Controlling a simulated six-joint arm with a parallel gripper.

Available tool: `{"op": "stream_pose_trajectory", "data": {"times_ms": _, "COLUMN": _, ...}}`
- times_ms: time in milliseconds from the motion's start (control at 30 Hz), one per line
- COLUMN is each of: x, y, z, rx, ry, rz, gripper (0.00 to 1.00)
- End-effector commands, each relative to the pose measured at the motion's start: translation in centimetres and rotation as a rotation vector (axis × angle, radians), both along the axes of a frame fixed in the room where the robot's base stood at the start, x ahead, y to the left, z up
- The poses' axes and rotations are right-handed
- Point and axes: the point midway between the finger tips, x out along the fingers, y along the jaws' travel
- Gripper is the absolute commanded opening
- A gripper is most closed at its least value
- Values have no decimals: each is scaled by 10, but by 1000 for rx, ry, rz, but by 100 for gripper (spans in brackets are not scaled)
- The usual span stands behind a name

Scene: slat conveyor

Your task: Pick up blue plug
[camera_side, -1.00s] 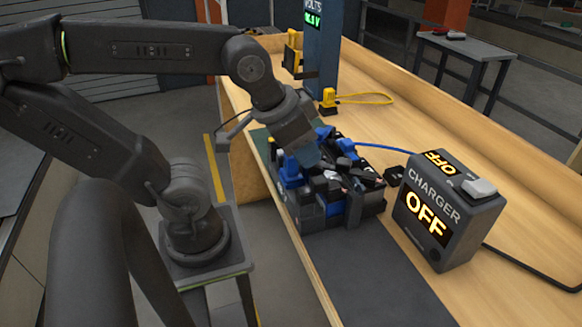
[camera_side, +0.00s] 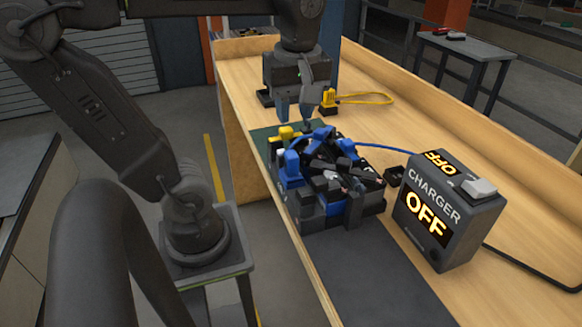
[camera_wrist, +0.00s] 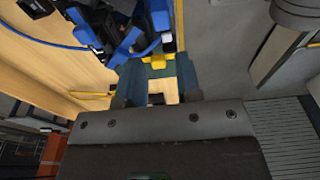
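A dark battery-like unit (camera_side: 318,212) stands on the bench with several blue parts on it. An upright blue block (camera_side: 291,165) is at its left end, and a blue piece (camera_side: 325,134) is at its back, near a blue cable. I cannot tell which is the blue plug. Blue parts also show at the top of the wrist view (camera_wrist: 160,16). A yellow piece (camera_side: 286,134) sits at the unit's back left. My gripper (camera_side: 295,117) is above and behind the unit, pointing down, open and empty; its spread fingers show in the wrist view (camera_wrist: 158,86).
A charger (camera_side: 437,210) reading OFF stands right of the unit. The blue cable (camera_side: 385,148) runs right towards it. A yellow plug (camera_side: 328,102) with a looped yellow cord lies behind. A dark mat (camera_side: 375,285) in front is clear.

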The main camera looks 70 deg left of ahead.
Motion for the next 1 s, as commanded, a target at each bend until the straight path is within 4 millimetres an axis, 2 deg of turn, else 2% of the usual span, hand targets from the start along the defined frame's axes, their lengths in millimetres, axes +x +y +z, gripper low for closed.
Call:
{"op": "stream_pose_trajectory", "data": {"times_ms": 100, "x": -1, "y": 3, "z": -25, "rx": -1, "ry": 6, "rz": 1, "gripper": 32}}
{"op": "stream_pose_trajectory", "data": {"times_ms": 300, "x": -1, "y": 7, "z": -59, "rx": -1, "ry": 4, "rz": -2, "gripper": 32}}
{"op": "stream_pose_trajectory", "data": {"times_ms": 567, "x": -1, "y": 10, "z": -78, "rx": -1, "ry": 1, "rz": -4, "gripper": 32}}
{"op": "stream_pose_trajectory", "data": {"times_ms": 833, "x": -3, "y": 19, "z": -115, "rx": -1, "ry": 4, "rz": -5, "gripper": 32}}
{"op": "stream_pose_trajectory", "data": {"times_ms": 1000, "x": -2, "y": 20, "z": -123, "rx": 1, "ry": 0, "rz": -5, "gripper": 32}}
